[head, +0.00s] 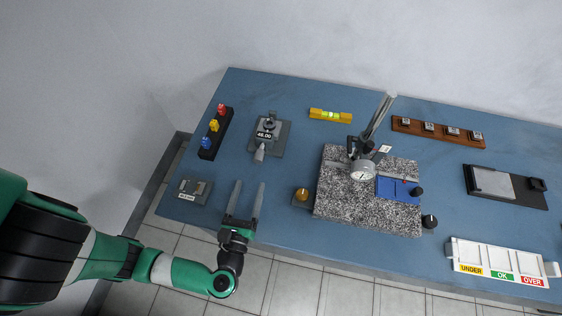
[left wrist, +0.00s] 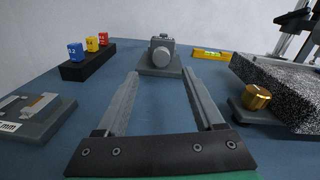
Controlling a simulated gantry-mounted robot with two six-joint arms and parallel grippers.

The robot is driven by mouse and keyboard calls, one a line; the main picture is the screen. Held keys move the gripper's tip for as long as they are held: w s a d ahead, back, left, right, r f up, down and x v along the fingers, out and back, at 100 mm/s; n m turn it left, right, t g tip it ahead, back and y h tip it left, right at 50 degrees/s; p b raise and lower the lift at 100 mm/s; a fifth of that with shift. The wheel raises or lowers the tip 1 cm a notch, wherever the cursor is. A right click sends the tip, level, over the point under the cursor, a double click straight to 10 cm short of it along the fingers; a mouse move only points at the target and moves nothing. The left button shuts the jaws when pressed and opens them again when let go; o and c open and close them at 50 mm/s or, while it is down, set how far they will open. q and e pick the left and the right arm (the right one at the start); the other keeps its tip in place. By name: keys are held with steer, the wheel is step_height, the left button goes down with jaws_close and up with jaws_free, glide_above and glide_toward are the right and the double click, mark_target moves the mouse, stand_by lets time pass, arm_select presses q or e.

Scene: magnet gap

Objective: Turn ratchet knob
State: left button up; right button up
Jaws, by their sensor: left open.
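The ratchet knob (head: 260,153) is the light grey end of a dark micrometer (head: 268,128) with a "46.00" display. The micrometer sits on a grey base plate toward the left of the blue table. In the left wrist view the knob (left wrist: 161,57) faces the camera as a round grey end, centred beyond the fingertips. My left gripper (head: 249,185) is open and empty, in front of the knob and apart from it. Its two long fingers also show in the left wrist view (left wrist: 160,73). My right gripper is not in view.
A black rack (head: 206,151) with red, yellow and blue blocks stands left. A grey plate (head: 195,191) lies at the front left. A brass knob (head: 301,194) sits beside the speckled granite block (head: 350,210). A yellow level (head: 330,115) lies behind. The table between gripper and micrometer is clear.

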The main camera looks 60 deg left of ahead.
mark_target(257, 162)
arm_select(q)
steer(key=shift+s+a+f+m+t+h, duration=0.2)
steer(key=shift+s+m+t+h, duration=0.1)
steer(key=shift+m+t, duration=0.1)
steer(key=shift+w+r, duration=0.1)
steer(key=shift+w, duration=0.25)
steer(key=x, duration=1.1)
steer(key=shift+a+b, duration=0.1)
steer(key=shift+b, duration=0.25)
jaws_close()
